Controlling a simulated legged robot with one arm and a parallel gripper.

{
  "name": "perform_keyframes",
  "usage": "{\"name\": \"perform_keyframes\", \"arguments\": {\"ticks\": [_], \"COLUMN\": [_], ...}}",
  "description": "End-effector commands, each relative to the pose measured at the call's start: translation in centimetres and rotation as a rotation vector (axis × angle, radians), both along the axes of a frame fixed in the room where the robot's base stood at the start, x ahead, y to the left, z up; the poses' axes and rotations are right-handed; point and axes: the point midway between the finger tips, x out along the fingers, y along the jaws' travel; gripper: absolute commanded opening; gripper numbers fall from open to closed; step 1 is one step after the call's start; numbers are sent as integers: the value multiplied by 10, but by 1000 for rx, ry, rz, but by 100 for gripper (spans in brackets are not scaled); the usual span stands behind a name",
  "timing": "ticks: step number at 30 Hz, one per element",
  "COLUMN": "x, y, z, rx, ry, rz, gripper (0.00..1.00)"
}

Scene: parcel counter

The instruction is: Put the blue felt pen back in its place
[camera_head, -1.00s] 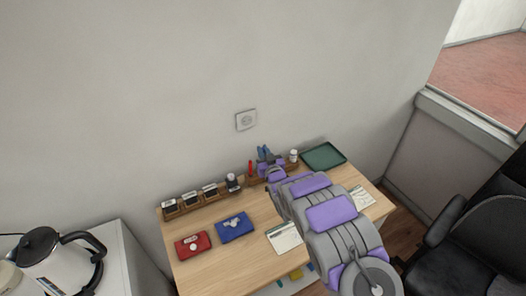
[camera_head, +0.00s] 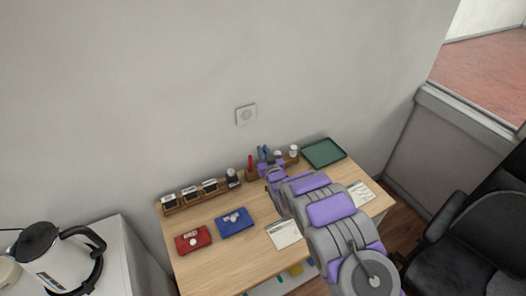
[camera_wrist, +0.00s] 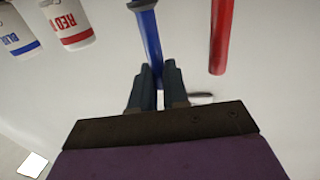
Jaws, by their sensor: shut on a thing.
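The blue felt pen (camera_wrist: 150,35) is held between the two dark fingers of my gripper (camera_wrist: 157,75) in the wrist view. The red pen (camera_wrist: 220,38) stands apart to the right of it there. In the head view my gripper (camera_head: 265,153) is over the back of the desk, by the wooden holder (camera_head: 251,176), just right of the red pen (camera_head: 250,161). My gripper hides part of the holder, and I cannot tell whether the blue pen touches it.
Two white bottles, one marked BLUE (camera_wrist: 18,32) and one marked RED (camera_wrist: 68,22), are at upper left in the wrist view. A green tray (camera_head: 324,153) lies to the right. Stamps (camera_head: 190,193), red and blue pads (camera_head: 235,222) and cards (camera_head: 284,233) occupy the desk (camera_head: 215,263).

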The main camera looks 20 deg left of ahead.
Motion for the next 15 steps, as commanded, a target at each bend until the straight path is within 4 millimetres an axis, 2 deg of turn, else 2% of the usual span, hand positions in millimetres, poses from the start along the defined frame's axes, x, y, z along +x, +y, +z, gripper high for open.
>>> {"name": "perform_keyframes", "arguments": {"ticks": [15], "x": [0], "y": [0], "z": [-12], "rx": [-1], "ry": [1], "rz": [0], "gripper": [0]}}
